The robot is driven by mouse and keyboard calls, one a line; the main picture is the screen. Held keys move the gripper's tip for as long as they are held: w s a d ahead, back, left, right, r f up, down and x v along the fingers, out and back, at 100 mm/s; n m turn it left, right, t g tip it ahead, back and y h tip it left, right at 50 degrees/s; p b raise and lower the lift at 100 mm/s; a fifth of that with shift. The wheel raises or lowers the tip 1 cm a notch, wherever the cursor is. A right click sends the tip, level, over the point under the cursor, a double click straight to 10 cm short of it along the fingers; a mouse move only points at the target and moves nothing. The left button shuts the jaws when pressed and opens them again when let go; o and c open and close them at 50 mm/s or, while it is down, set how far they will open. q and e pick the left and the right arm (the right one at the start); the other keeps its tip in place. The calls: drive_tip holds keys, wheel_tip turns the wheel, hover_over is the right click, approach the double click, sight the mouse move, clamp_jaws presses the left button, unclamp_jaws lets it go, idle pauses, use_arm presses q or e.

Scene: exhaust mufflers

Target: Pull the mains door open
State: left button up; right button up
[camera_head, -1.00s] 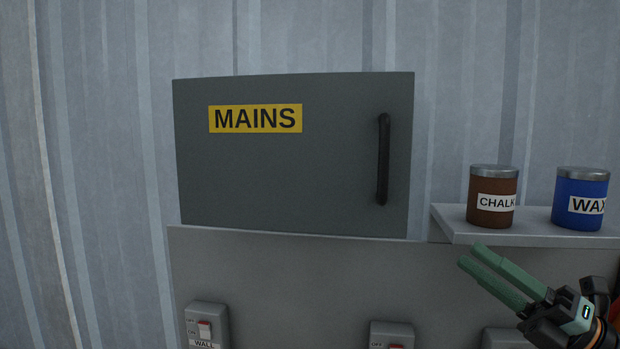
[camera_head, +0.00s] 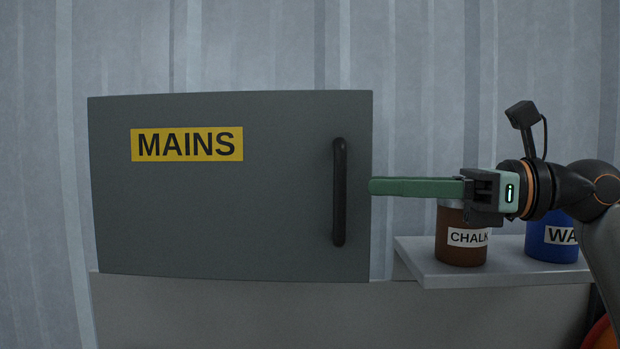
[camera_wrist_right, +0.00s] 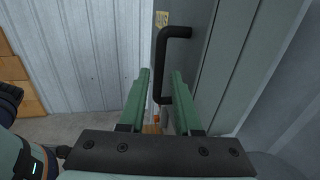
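The mains door (camera_head: 240,220) is a dark grey cabinet front with a yellow MAINS label (camera_head: 187,144); it looks shut. Its black vertical bar handle (camera_head: 339,190) is near the right edge and also shows in the right wrist view (camera_wrist_right: 176,32). My right gripper (camera_head: 371,186) comes in level from the right, its green fingertips just right of the handle at mid-height, with a small gap. In the right wrist view the fingers (camera_wrist_right: 161,72) are apart, with the handle ahead of the fingertips, towards the right finger.
A shelf (camera_head: 500,276) right of the cabinet holds a brown CHALK tin (camera_head: 460,252), partly behind my gripper, and a blue WAX tin (camera_head: 552,242). A grey panel (camera_head: 240,315) is below the door. A corrugated wall (camera_head: 430,60) stands behind.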

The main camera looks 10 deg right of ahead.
sight(315, 183)
drive_tip(key=p+x, duration=0.2)
drive_tip(key=x, duration=0.7)
drive_tip(key=shift+w+a, duration=0.15)
drive_tip(key=shift+a, duration=0.05)
drive_tip(key=shift+c, duration=0.3)
clamp_jaws()
idle(0.7)
